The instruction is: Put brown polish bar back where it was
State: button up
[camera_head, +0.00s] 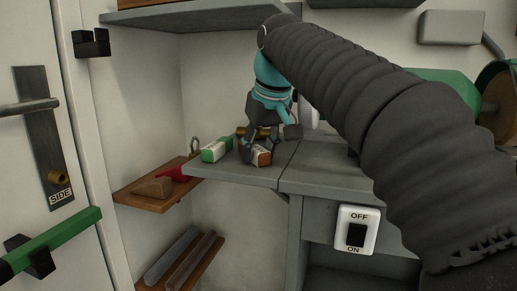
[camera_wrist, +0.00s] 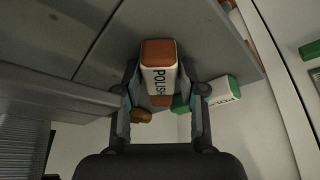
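The brown polish bar (camera_head: 262,157), with a white "POLISH" wrapper, lies on the grey bench top near its left end. In the wrist view the brown bar (camera_wrist: 158,75) lies between the tips of my two fingers. My gripper (camera_wrist: 159,78) points down over the bench, its fingers apart on either side of the bar with narrow gaps seeming to show. My gripper also shows in the head view (camera_head: 260,145), partly covering the bar. A green polish bar (camera_head: 216,149) with a white wrapper lies to the left; it also shows in the wrist view (camera_wrist: 219,92).
A wooden shelf (camera_head: 143,196) at the left holds a brown block and a red item. A lower shelf (camera_head: 207,262) holds long bars. A brass-coloured object (camera_wrist: 141,115) is beyond the fingers. A grey shelf (camera_head: 190,16) hangs above. An OFF/ON switch (camera_head: 357,230) is on the bench front.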

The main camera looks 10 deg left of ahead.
jog(key=shift+r, duration=0.1)
jog(key=p+v, duration=0.2)
jog(key=v, duration=1)
jog(key=shift+p, duration=0.3)
jog(key=shift+a, duration=0.1)
dwell(1.0)
